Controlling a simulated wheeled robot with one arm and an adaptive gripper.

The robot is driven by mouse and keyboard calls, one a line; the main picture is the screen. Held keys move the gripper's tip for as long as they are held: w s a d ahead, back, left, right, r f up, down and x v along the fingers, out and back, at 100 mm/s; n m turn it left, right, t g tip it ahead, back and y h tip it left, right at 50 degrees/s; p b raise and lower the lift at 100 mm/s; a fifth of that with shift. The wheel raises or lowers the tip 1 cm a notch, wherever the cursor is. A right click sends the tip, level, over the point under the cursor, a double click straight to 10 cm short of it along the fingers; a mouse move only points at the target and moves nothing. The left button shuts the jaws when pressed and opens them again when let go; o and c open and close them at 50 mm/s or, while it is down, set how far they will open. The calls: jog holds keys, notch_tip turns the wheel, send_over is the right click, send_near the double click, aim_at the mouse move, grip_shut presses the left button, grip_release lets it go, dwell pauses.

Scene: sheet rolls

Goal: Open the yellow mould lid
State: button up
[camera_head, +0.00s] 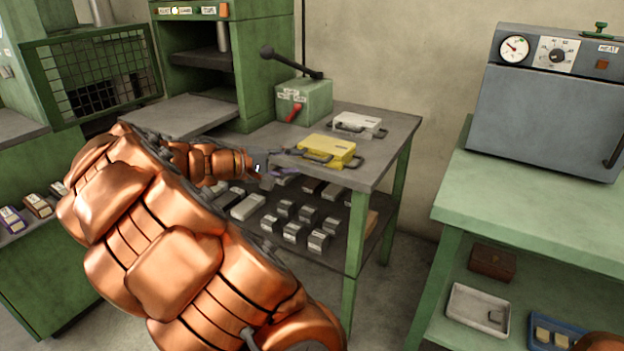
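The yellow mould (328,150) lies on the grey bench top (378,177), close to its front edge. Its lid looks closed, lying flat on top. Dark handles show at its left and right ends. My gripper (291,163) is at the end of my copper-coloured arm, to the left of the yellow mould and near its left handle. The fingers are small and partly blend with the bench and shelf behind them. I cannot tell whether they touch the handle or how far apart they are.
A white mould (358,124) lies behind the yellow one. A green box (304,100) with a red lever and a black-knobbed lever stands at the back left. Grey blocks (294,232) fill the lower shelf. A grey oven (548,105) stands on the green table at right.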

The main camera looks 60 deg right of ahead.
aim_at(312, 158)
jog(key=shift+n+h, duration=0.3)
jog(key=shift+h, duration=0.4)
jog(key=shift+d+f+b, duration=0.35)
jog(key=shift+d+f, duration=0.2)
jog(key=shift+d, duration=1.05)
jog(key=shift+d+f+b, duration=0.4)
jog(key=shift+d+f, duration=0.2)
jog(key=shift+d, duration=0.95)
jog(key=shift+d+f+b, duration=0.35)
jog(key=shift+d+f, duration=0.2)
jog(key=shift+d, duration=1.05)
grip_shut()
